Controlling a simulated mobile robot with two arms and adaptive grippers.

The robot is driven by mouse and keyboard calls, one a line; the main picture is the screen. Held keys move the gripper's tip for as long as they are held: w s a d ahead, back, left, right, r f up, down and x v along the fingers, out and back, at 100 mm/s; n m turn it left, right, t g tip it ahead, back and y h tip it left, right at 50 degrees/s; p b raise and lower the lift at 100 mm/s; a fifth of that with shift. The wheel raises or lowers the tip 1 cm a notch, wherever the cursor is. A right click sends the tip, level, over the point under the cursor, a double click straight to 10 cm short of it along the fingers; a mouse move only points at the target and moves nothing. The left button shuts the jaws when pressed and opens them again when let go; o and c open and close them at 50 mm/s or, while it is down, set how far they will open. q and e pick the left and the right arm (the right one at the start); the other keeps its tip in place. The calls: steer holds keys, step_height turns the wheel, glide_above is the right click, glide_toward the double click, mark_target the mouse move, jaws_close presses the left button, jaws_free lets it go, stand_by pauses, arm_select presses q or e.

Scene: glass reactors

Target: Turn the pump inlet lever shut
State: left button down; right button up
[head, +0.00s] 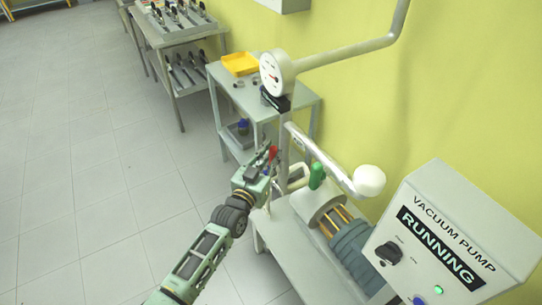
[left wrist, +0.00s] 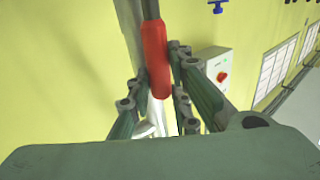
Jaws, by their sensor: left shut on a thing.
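The pump inlet lever has a red handle (head: 273,152) beside the grey vertical inlet pipe (head: 284,135). In the left wrist view the red handle (left wrist: 155,58) runs up and down between my fingers. My left gripper (head: 268,157) is shut on this handle; its green fingers also show in the left wrist view (left wrist: 157,85). The fingers hide part of the lever, and I cannot tell its valve position. The vacuum pump (head: 350,242) stands at the lower right, below the pipe. My right gripper is not in view.
The pump's control box (head: 445,225) reads "RUNNING" with a green light. A round gauge (head: 274,75) sits above the lever on the pipework. A small table (head: 299,100) with a yellow tray (head: 240,64) stands behind. The tiled floor at left is clear.

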arm_select(q)
steer(key=s+d+f+m+t+h+b, duration=0.2)
steer(key=s+d+m+h+b, duration=0.1)
steer(key=m+b, duration=0.4)
steer(key=shift+s+f+t+b, duration=0.4)
steer(key=shift+s+b, duration=0.25)
steer(key=shift+b, duration=1.05)
steer(key=shift+d, duration=0.1)
steer(key=c, duration=1.7)
jaws_free()
steer(key=shift+r, duration=0.1)
steer(key=shift+o, duration=0.4)
steer(key=v, duration=1.2)
